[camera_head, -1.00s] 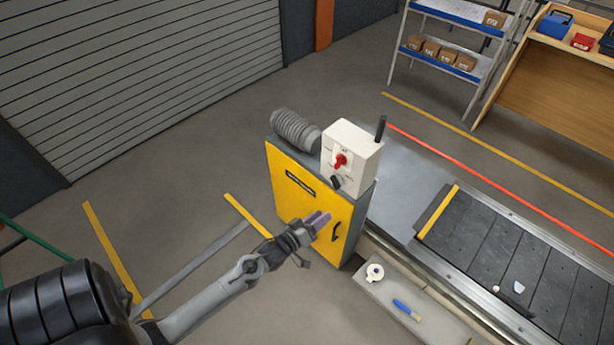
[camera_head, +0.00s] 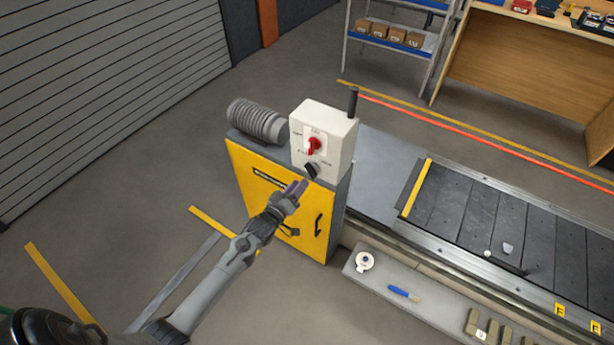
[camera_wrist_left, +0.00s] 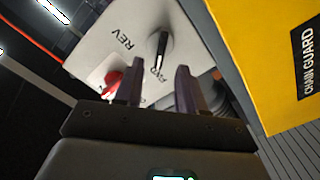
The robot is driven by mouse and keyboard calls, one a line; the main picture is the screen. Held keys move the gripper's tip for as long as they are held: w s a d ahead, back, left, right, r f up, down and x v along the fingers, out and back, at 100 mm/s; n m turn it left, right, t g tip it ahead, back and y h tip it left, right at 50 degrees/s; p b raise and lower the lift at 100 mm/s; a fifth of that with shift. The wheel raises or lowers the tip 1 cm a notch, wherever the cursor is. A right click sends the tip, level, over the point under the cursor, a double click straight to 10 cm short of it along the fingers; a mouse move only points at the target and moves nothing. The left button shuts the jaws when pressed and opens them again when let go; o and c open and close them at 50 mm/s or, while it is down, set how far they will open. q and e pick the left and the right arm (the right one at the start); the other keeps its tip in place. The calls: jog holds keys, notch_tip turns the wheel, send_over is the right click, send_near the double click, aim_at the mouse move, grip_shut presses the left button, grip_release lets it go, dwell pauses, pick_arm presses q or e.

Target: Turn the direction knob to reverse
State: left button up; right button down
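The black direction knob (camera_head: 311,171) sits low on the front of the white control box (camera_head: 330,130), below a red rotary switch (camera_head: 314,145). In the left wrist view the knob (camera_wrist_left: 161,48) stands between the REV and FWD labels, and its white line points toward FWD. My left gripper (camera_head: 299,187) is just below and in front of the knob. In the left wrist view its two fingers (camera_wrist_left: 157,85) are apart with nothing between them, and the knob is beyond the tips. The red switch (camera_wrist_left: 112,82) shows partly behind the left finger. My right gripper is not in view.
The yellow chain guard cabinet (camera_head: 265,200) stands under the box, with a grey motor (camera_head: 257,121) beside it. The slat conveyor (camera_head: 500,225) runs to the right. A ledge with a tape roll (camera_head: 365,261) and blue-handled tool (camera_head: 404,293) lies in front of it.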

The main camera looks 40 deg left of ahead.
aim_at(308, 173)
pick_arm(q)
jog(key=shift+w+a+b, duration=0.25)
jog(key=shift+w+b, duration=0.05)
jog(key=shift+w, duration=1.25)
jog(key=shift+w+a+b, duration=0.2)
jog(key=shift+w+b, duration=0.05)
jog(key=shift+w, duration=1.3)
grip_shut()
